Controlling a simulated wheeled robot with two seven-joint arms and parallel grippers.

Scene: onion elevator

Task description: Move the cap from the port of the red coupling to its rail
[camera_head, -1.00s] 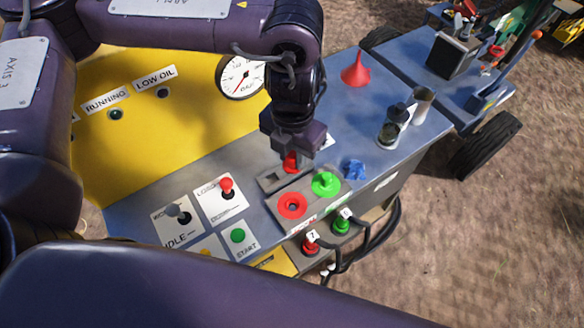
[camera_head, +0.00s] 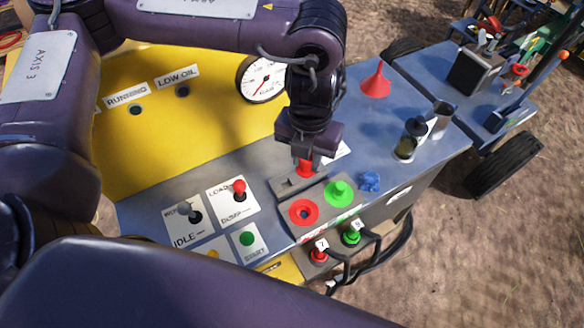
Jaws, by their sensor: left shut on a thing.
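The red cap (camera_head: 305,169) is in the jaws of my left gripper (camera_head: 305,158), which points down and is shut on it. Cap and gripper are at the grey slotted rail (camera_head: 287,187), by its right end. The gripper hides the cap's top, and I cannot tell whether the cap is seated in the rail or just above it. The red coupling's port (camera_head: 303,212) is an uncovered red ring with a dark hole, nearer to me than the rail. My right gripper is out of view.
Levers (camera_head: 239,189) are left. Hoses (camera_head: 376,262) hang below the front edge.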

